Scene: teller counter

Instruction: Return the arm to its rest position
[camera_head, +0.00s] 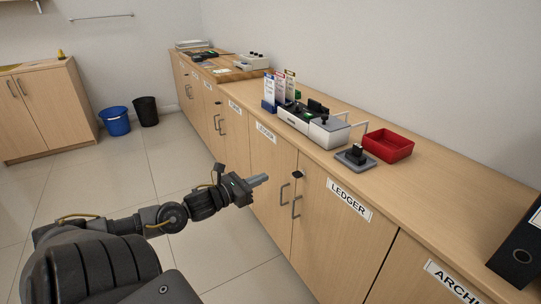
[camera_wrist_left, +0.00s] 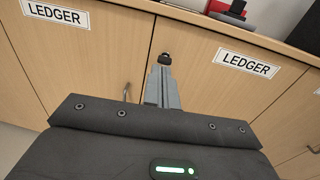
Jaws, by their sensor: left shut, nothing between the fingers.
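My left arm reaches in from the lower left in the head view. Its gripper (camera_head: 262,180) is shut and empty, in front of the cabinet doors and below the counter top. In the left wrist view the closed fingers (camera_wrist_left: 163,85) point at the cabinet front between two LEDGER labels, with a small dark lock or knob (camera_wrist_left: 165,58) just beyond the tips. I cannot tell whether the fingertips touch the cabinet. My right gripper is not in view.
The long wooden counter (camera_head: 450,185) carries a red tray (camera_head: 388,146), a stamp on a grey pad (camera_head: 355,156), a white device (camera_head: 326,132) and a black binder (camera_head: 520,250). A blue bin (camera_head: 115,122) and a black bin (camera_head: 146,111) stand far left. The floor left of the counter is clear.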

